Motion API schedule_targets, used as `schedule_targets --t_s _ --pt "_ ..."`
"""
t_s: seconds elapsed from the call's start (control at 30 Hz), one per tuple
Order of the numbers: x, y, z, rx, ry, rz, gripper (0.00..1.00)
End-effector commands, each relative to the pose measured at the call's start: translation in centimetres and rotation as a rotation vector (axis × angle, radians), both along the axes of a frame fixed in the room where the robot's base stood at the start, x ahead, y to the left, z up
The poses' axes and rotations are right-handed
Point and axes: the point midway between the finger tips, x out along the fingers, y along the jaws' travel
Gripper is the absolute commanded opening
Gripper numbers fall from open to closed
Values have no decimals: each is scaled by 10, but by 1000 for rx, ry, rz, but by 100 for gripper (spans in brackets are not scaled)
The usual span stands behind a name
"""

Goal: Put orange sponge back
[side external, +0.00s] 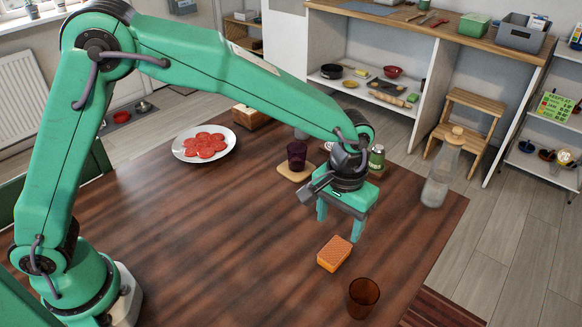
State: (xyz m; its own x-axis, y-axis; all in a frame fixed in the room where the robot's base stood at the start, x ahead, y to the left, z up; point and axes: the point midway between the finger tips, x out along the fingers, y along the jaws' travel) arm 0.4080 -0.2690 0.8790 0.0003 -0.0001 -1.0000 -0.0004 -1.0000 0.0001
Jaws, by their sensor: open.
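The orange sponge (334,253) lies flat on the dark wooden table (220,260), right of the picture's middle. The fingers do not touch the sponge. No holder for the sponge can be made out on the table.
A brown glass (364,297) stands in front of the sponge. A clear bottle (441,172) stands at the right edge. The table's left front is clear.

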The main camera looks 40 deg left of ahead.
Motion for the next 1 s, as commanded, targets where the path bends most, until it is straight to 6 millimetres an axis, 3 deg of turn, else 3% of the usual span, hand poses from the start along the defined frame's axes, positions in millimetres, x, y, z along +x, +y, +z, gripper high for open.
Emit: schedule_targets --t_s 0.3,1.0 --pt "0 0 27 -1 -1 0 62" --pt "0 3 31 -2 -3 1 62"
